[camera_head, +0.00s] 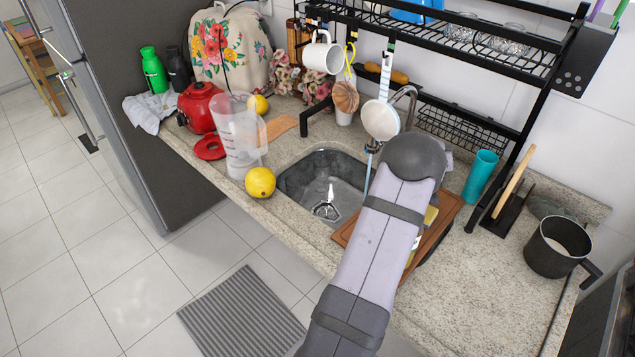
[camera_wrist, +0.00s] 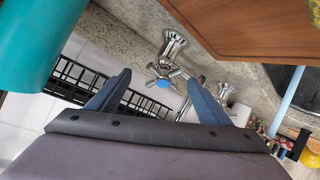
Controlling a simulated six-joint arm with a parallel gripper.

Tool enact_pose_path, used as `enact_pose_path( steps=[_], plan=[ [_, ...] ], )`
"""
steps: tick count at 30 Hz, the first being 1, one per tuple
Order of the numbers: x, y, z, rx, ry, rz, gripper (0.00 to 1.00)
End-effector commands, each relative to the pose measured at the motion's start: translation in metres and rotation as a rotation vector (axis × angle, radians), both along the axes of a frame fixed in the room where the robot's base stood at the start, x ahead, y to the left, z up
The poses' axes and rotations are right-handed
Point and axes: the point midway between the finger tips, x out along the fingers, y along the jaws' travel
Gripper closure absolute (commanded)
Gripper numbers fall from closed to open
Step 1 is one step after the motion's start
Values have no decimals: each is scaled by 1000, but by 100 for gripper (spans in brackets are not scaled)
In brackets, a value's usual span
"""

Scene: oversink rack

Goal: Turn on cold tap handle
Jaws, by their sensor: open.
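The cold tap handle (camera_wrist: 162,82) is a chrome cross handle with a blue cap, in the middle of the wrist view. My gripper (camera_wrist: 159,77) is open, with one blue finger on either side of the handle in the picture. I cannot tell whether the fingers touch it or how deep it sits between them. A chrome tap base (camera_wrist: 174,42) joins the counter just above the handle in the wrist view. In the head view, the curved chrome spout (camera_head: 411,97) shows behind my arm. The tap handles and my gripper are hidden there by my arm.
A teal cup (camera_head: 480,176) stands right of my wrist; it fills the upper left of the wrist view (camera_wrist: 38,50). A wooden board (camera_wrist: 255,30) is close by. The black rack (camera_head: 455,60) with a hanging mug (camera_head: 322,58) and white ladle (camera_head: 380,121) overhangs the sink (camera_head: 300,182).

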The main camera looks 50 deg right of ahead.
Motion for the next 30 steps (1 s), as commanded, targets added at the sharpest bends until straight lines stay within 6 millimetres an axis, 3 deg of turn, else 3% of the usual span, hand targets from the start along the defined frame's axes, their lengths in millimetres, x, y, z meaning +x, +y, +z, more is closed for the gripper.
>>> enact_pose_path(
  steps=[17, 30],
  plan=[
    [3, 4, 2, 1, -215, -258, 28],
    [-4, 58, 21, -1, -211, -253, 28]
  ],
)
